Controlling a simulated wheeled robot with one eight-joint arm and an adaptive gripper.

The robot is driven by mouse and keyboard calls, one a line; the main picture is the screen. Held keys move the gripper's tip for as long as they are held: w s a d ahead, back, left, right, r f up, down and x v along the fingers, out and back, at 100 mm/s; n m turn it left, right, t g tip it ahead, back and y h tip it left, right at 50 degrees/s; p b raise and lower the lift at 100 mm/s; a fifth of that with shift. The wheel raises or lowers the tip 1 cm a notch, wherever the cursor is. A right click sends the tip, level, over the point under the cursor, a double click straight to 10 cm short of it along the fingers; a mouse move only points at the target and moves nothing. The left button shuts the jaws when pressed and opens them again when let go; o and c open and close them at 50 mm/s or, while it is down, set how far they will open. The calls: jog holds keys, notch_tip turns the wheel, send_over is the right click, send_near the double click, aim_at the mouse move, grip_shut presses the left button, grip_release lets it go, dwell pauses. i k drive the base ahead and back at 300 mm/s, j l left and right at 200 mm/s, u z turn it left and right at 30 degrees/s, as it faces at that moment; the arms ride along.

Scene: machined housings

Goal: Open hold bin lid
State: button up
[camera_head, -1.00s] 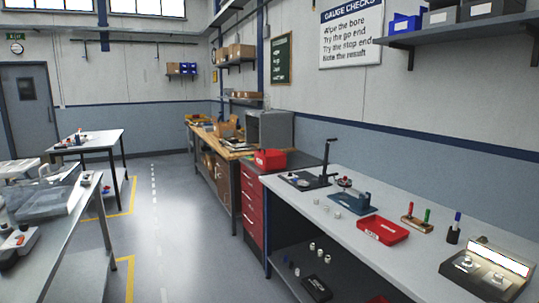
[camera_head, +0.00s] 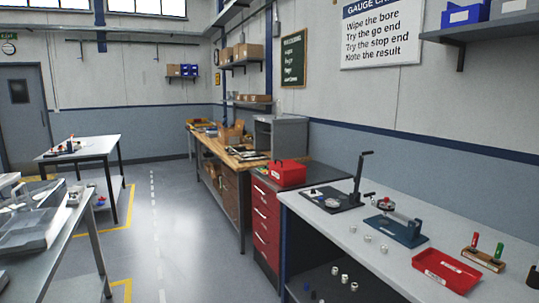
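A small red bin (camera_head: 287,175) stands on the dark top of the red drawer cabinet (camera_head: 265,222), between the wooden workbench and the long grey bench. It looks like the hold bin, but any label is too small to read. I cannot tell from here how its lid sits. My gripper is not in view.
The long grey bench (camera_head: 345,238) at right holds a black stand (camera_head: 362,180), a blue fixture (camera_head: 396,228), a red tray (camera_head: 447,270) and small metal parts. A metal table with grey trays (camera_head: 32,228) stands at left. The floor aisle (camera_head: 185,235) between is clear.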

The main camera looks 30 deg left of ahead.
aim_at(285, 165)
jog(key=i+j, duration=0.2)
jog(key=j, duration=0.15)
jog(key=i+j, duration=0.15)
jog(key=j, duration=0.25)
jog(key=i+j, duration=0.2)
jog(key=j, duration=0.15)
jog(key=i+j, duration=0.2)
jog(key=j, duration=0.2)
jog(key=i+j, duration=0.15)
jog(key=j, duration=0.2)
jog(key=i+j, duration=0.2)
jog(key=j, duration=0.2)
